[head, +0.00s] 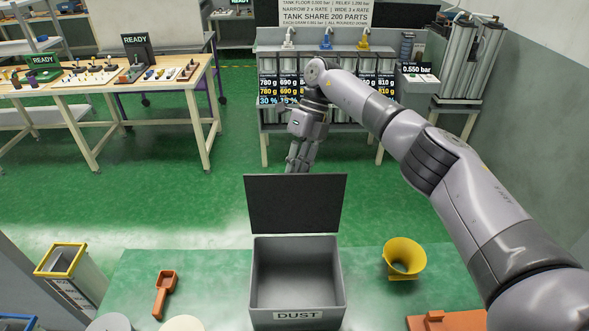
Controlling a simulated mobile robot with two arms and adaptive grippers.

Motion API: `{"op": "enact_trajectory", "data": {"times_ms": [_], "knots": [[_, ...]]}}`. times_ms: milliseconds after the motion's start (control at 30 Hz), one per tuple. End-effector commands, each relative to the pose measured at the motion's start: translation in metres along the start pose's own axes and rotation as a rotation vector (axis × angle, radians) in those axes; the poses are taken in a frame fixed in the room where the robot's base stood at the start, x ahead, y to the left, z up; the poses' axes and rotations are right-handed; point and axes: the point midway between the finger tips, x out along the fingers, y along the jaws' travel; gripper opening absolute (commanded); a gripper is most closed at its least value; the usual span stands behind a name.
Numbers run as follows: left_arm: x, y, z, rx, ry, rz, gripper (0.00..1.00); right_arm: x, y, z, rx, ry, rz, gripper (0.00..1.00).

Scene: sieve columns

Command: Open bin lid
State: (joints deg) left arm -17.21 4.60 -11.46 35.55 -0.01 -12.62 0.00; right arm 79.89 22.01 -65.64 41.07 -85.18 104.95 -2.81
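The grey bin (298,316) labelled DUST stands on the green tabletop, and its inside looks empty. Its dark lid (296,204) is raised upright along the bin's back edge, so the bin is open at the top. My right arm reaches in from the right, and its gripper (298,168) points down just above and behind the top edge of the lid. The finger tips are small and close to the lid edge; I cannot tell whether they touch it or how far apart they are. My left gripper is out of view.
An orange scoop (165,294) lies left of the bin. A yellow funnel (404,258) stands to its right, with an orange block (447,321) in front. A yellow-rimmed container (63,260) is at far left. A bench with dispenser columns (285,75) stands behind.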

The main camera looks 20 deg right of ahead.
Motion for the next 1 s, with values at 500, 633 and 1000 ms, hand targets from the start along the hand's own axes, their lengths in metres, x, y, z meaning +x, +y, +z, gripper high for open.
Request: {"op": "enact_trajectory", "data": {"times_ms": [500,633,1000], "knots": [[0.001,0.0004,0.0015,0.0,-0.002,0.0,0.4,0.0091,-0.0072,-0.0038,0.013,0.02,-0.008,0.39],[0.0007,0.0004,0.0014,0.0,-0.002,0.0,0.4,0.0084,-0.0061,-0.0032,0.011,0.017,-0.007,0.42],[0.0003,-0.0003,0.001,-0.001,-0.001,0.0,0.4,0.0049,-0.0034,-0.0019,0.006,0.011,-0.004,0.42]]}}
